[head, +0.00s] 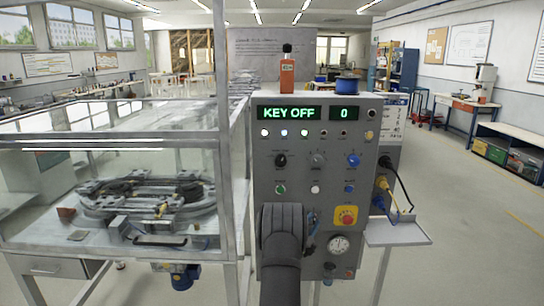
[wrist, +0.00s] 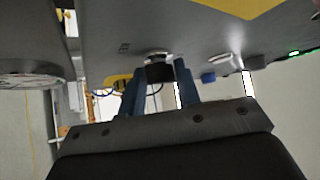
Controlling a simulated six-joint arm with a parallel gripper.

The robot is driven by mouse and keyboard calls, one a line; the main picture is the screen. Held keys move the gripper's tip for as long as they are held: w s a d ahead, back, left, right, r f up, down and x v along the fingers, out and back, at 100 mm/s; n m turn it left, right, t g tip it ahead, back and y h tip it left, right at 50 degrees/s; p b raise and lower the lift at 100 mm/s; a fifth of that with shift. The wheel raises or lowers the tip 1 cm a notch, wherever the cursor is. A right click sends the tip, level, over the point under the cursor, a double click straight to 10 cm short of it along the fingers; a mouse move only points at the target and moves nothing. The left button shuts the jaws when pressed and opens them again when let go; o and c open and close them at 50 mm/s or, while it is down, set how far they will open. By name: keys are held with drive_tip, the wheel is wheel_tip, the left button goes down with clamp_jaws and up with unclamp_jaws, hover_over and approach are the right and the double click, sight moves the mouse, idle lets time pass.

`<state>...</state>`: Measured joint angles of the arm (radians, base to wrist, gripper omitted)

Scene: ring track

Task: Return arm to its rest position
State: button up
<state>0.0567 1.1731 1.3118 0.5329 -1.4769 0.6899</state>
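My gripper (wrist: 160,78) is at the lower front of the grey control cabinet (head: 262,150). In the wrist view its two blue fingers stand apart, on either side of a dark knob with a silver collar (wrist: 158,57) on the panel. I see no clear grip on it; contact is hard to judge. In the head view my dark arm rises from the bottom edge, and the blue fingers show small beside the yellow plate with the red button (head: 347,217). The arm hides part of the lower panel. The display (head: 290,113) reads KEY OFF, and the one beside it (head: 344,113) reads 0.
A glazed enclosure with a metal ring track (head: 147,195) stands close on the left. A small shelf (head: 398,232) and plugged cables (head: 387,190) are on the cabinet's right. A gauge (head: 339,246) sits below the red button. Open floor lies to the right.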

drive_tip(key=shift+a+r+m+g, duration=0.2)
drive_tip(key=shift+m+g, duration=0.3)
drive_tip(key=shift+m, duration=0.2)
drive_tip(key=shift+s+f+m+g, duration=0.1)
drive_tip(key=shift+m+g, duration=0.3)
drive_tip(key=v, duration=1.3)
drive_tip(key=shift+f, duration=0.2)
drive_tip(key=d+r+n+t+y, duration=0.3)
drive_tip(key=d+r+n+y, duration=0.25)
drive_tip(key=n+y, duration=0.2)
drive_tip(key=s+d+n+g+y, duration=0.2)
drive_tip(key=s+d+n+y, duration=0.2)
drive_tip(key=s+n+y, duration=0.55)
drive_tip(key=w+n+h, duration=0.1)
drive_tip(key=w+h, duration=0.1)
drive_tip(key=w, duration=1.6)
drive_tip(key=shift+w+n+h, duration=0.25)
drive_tip(key=shift+n+h, duration=0.05)
drive_tip(key=shift+r, duration=0.1)
